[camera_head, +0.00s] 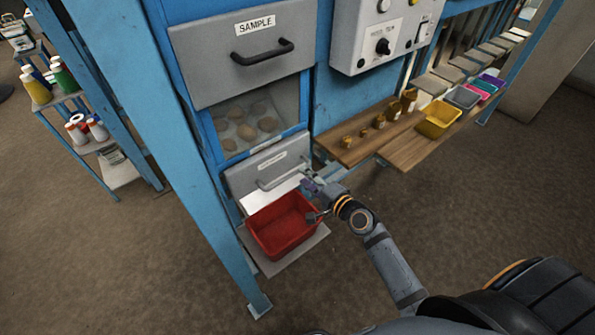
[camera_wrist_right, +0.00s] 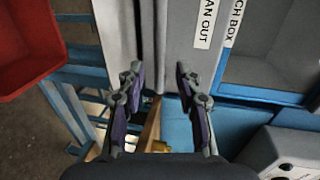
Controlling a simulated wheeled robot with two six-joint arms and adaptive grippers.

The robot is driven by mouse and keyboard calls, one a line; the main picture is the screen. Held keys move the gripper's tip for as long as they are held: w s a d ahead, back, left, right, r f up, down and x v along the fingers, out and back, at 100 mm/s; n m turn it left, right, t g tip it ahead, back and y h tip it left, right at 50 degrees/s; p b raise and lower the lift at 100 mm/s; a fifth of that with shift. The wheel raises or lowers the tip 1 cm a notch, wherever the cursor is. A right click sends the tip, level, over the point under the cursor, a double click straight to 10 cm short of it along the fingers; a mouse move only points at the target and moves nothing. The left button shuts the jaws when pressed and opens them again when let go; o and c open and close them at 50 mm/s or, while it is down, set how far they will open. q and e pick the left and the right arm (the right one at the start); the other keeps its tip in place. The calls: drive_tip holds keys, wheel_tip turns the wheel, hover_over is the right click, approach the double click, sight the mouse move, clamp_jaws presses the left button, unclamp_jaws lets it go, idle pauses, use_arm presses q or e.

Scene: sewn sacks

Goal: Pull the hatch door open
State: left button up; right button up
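The hatch door is most likely the lower grey panel (camera_head: 240,179) with a pale label and a grey bar handle (camera_head: 283,179), below the window. It sits closed in the blue frame. In the wrist view, the panel (camera_wrist_right: 183,40) carries a label ending in "AN OUT". A grey bar, apparently the handle (camera_wrist_right: 147,40), runs down toward the space between my fingers. My right gripper (camera_head: 313,187) is at the handle's right end, its purple-padded fingers (camera_wrist_right: 158,75) apart. Contact with the handle cannot be told. My left gripper is not in view.
A red bin (camera_head: 284,250) stands on a low shelf (camera_head: 313,240) before the panel, close left of my gripper. Above is a "SAMPLE" drawer (camera_head: 215,75). Wooden shelves (camera_head: 350,150) with brown items and a yellow tray (camera_head: 438,125) lie right. The floor ahead is clear.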

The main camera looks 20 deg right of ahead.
sight(276, 170)
drive_tip(key=x, duration=0.5)
drive_tip(key=shift+s+d, duration=0.1)
clamp_jaws()
